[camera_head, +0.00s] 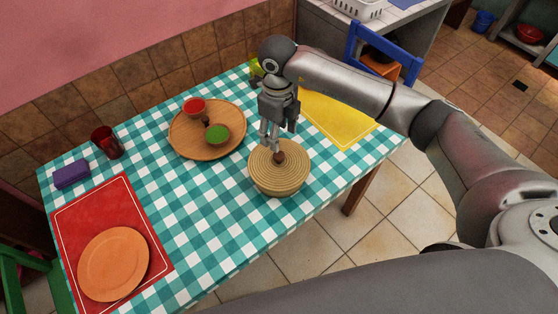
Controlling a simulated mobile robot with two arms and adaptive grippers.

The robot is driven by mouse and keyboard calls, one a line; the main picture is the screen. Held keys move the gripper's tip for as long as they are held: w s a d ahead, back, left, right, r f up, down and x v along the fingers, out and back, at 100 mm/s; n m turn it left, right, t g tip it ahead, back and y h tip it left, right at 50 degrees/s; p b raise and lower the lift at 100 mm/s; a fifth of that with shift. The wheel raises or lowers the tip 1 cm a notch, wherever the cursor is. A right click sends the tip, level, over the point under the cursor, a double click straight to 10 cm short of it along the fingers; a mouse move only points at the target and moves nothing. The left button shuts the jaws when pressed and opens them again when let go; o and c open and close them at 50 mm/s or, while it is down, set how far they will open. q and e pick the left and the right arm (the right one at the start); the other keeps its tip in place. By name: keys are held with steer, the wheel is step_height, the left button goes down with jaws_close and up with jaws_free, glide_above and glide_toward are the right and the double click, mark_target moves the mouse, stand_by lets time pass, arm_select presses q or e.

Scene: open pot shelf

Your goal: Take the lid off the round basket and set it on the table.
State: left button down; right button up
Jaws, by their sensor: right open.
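The round woven basket (279,187) stands on the table with its straw-coloured lid (293,168) on top. The lid has a small dark brown knob (279,157) at its middle. My right gripper (270,143) points down just above the lid, close to the knob on its upper-left side. Its jaws are open, and I cannot tell whether a finger touches the knob. The table (215,253) has a teal and white checked cloth. My left gripper is not in view.
A red placemat (122,195) with an orange plate (113,264) lies at left. The cloth left of the basket is clear.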

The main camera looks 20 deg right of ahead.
mark_target(279, 154)
step_height(279, 154, down, 3)
steer(key=f+p, duration=0.2)
steer(key=f, duration=0.2)
steer(key=shift+s+p, duration=0.25)
steer(key=shift+p, duration=0.15)
steer(key=shift+f, duration=0.65)
jaws_close()
steer(key=shift+r, duration=0.1)
